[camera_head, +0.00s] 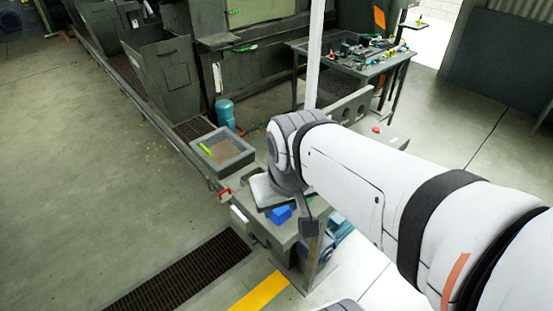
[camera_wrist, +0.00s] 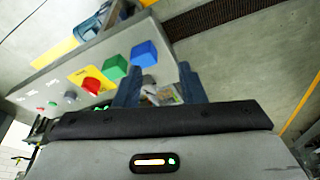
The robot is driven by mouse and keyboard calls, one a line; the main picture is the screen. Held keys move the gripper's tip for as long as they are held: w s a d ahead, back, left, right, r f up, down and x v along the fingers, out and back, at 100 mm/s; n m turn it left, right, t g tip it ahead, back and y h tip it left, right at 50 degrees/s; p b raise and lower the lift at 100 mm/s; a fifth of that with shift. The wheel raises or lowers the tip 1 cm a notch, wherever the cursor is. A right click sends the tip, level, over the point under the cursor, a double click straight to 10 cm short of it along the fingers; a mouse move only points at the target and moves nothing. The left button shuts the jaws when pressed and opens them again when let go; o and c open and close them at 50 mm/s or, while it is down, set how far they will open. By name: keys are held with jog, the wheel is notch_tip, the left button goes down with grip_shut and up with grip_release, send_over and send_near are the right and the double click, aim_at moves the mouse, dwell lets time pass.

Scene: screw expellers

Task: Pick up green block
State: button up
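In the wrist view, a green block (camera_wrist: 115,67) sits on a grey cabinet top, beside a blue block (camera_wrist: 144,53). My gripper (camera_wrist: 160,82) has two dark blue fingers spread apart, with no block between them. The green block lies just left of and beyond the left finger, and the blue block lies above the gap in the picture. In the head view, the blue block (camera_head: 279,214) shows on the cabinet below my wrist. The green block cannot be made out there; my arm covers part of the cabinet top.
A red knob (camera_wrist: 92,85) on a yellow patch and small buttons are on the cabinet, close to the green block. A grey tray (camera_head: 232,160) with a lime-green item stands behind. A cluttered workbench (camera_head: 360,55) is farther back. Floor at left is clear.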

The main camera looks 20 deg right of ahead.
jog(key=shift+o, duration=0.4)
jog(key=shift+a, duration=0.15)
jog(key=shift+o, duration=0.7)
jog(key=shift+w+f, duration=0.1)
jog(key=shift+w, duration=0.15)
jog(key=o, duration=0.6)
jog(key=w+d+f+b, duration=0.1)
jog(key=w, duration=0.1)
jog(key=w+d+f+n+g, duration=0.1)
jog(key=w+d, duration=0.1)
jog(key=w+d+f+n+b, duration=0.1)
jog(key=w+d, duration=0.1)
jog(key=w, duration=0.1)
jog(key=shift+w+d+f+g+b, duration=0.1)
jog(key=shift+d+f+g+b, duration=0.1)
jog(key=shift+g+b, duration=0.15)
jog(key=w+d+f, duration=0.1)
jog(key=w+d, duration=0.1)
jog(key=w+d+f+n+g+b, duration=0.1)
jog(key=d+f, duration=0.1)
jog(key=w+d+f+n, duration=0.1)
jog(key=w+d+f, duration=0.1)
jog(key=shift+w+d+g, duration=0.25)
jog(key=shift+w+g, duration=0.05)
jog(key=shift+g, duration=0.05)
jog(key=shift+d+f, duration=0.2)
jog(key=shift+f, duration=3.55)
